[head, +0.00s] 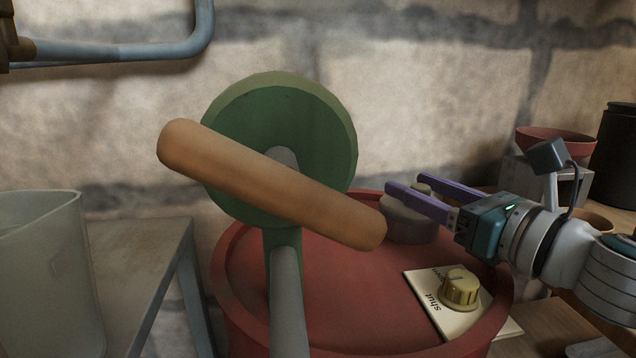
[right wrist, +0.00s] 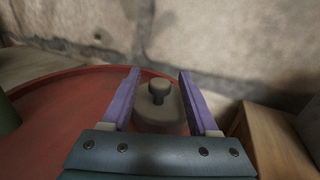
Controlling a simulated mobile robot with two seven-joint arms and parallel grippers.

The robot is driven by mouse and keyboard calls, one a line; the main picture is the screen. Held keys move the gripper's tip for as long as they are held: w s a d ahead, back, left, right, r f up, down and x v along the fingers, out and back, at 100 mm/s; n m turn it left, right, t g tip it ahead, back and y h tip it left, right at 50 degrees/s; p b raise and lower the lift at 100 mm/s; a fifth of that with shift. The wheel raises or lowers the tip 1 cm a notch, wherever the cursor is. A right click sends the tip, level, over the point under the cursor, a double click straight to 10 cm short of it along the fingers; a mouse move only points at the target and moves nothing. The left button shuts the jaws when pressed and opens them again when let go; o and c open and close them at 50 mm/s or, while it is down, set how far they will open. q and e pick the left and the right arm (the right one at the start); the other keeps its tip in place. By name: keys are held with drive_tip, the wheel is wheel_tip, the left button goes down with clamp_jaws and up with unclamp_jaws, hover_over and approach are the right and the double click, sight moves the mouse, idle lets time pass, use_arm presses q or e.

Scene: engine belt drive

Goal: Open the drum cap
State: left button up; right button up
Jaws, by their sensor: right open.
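The drum cap (head: 408,222) is a grey-brown round lid with a small knob on top, at the back right of the red drum's top (head: 330,290). My right gripper (head: 405,194) comes in from the right with its purple fingers open, level with the knob. In the right wrist view the drum cap (right wrist: 160,105) shows between the two fingers (right wrist: 158,78), with a gap on each side. The fingers look apart from the knob and hold nothing. In the head view the fingers hide part of the cap's top. My left gripper is not in view.
A yellow knob (head: 459,288) sits on a plate marked "shut". A grey bin (head: 45,270) is at left; a red bowl (head: 555,143) and dark canister (head: 615,155) are at right.

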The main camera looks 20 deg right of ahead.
drive_tip(key=shift+w, duration=0.1)
clamp_jaws()
idle(0.5)
idle(0.9)
